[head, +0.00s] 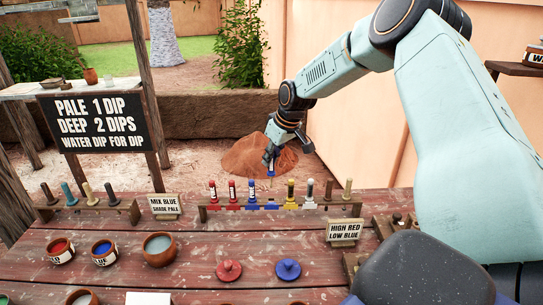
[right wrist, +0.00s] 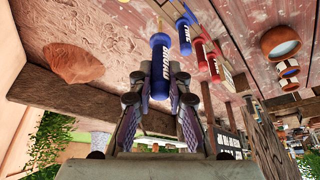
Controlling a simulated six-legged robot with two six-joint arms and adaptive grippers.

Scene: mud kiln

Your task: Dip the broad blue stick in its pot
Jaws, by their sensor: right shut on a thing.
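My right gripper (head: 273,152) is shut on the broad blue stick (head: 271,168), which hangs below the fingers above the middle rack. In the right wrist view the stick (right wrist: 160,65) reads "BROAD" between the two fingers of the right gripper (right wrist: 160,90). The blue pot (head: 105,259), a small clay pot with a white label and blue paint, stands open on the table at the left, well away from the stick. My left gripper is not in view.
The middle rack (head: 240,207) holds red, blue and yellow sticks. A red pot (head: 60,256) and a water bowl (head: 159,257) flank the blue pot. A red lid (head: 229,271) and a blue lid (head: 288,270) lie right of them. Small signs (head: 165,206) stand near the racks.

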